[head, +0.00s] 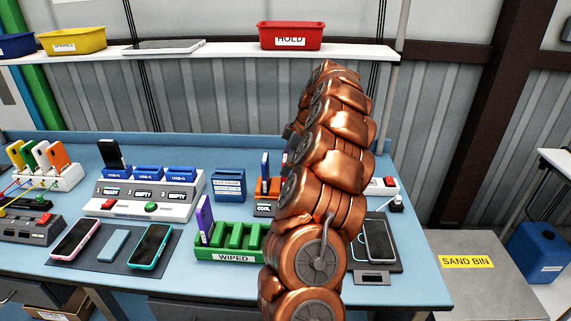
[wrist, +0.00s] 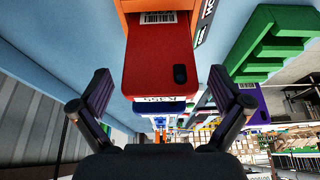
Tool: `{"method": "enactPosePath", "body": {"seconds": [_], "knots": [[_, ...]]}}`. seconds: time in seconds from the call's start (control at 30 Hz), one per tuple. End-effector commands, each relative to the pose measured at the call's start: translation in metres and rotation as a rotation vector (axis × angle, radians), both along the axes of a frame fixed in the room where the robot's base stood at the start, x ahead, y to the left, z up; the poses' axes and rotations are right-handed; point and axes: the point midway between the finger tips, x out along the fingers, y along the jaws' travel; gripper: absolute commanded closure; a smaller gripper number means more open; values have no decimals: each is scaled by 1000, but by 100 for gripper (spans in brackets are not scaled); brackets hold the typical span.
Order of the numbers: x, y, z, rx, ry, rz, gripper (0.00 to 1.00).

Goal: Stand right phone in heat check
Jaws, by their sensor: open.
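A red phone (wrist: 160,62) with a dark camera patch stands at the orange rack (wrist: 128,12), which is labelled COOL in the head view (head: 264,210). My gripper (wrist: 160,92) is open. Its two dark fingers are on either side of the red phone, apart from it. The wrist view looks upside down. A phone with a cyan rim (head: 150,246) lies on the dark mat, right of a pink-rimmed phone (head: 77,238). I cannot make out a heat check label.
A green WIPED rack (head: 236,243) holds a purple phone (head: 205,214). A charging dock (head: 140,196) stands behind the mat with a black phone (head: 110,152) in it. Another phone (head: 379,240) lies on a dark pad at right. A shelf (head: 200,50) spans above.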

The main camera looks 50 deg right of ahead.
Motion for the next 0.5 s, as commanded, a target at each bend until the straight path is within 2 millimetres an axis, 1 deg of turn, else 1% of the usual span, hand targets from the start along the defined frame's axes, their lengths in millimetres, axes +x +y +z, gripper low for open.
{"method": "enactPosePath", "body": {"seconds": [0.13, 0.23, 0.5], "knots": [[-4, -4, 13, -1, -1, 0, 0], [-8, -8, 27, -5, -4, -3, 0], [-18, -16, 58, -3, -2, -2, 0]]}}
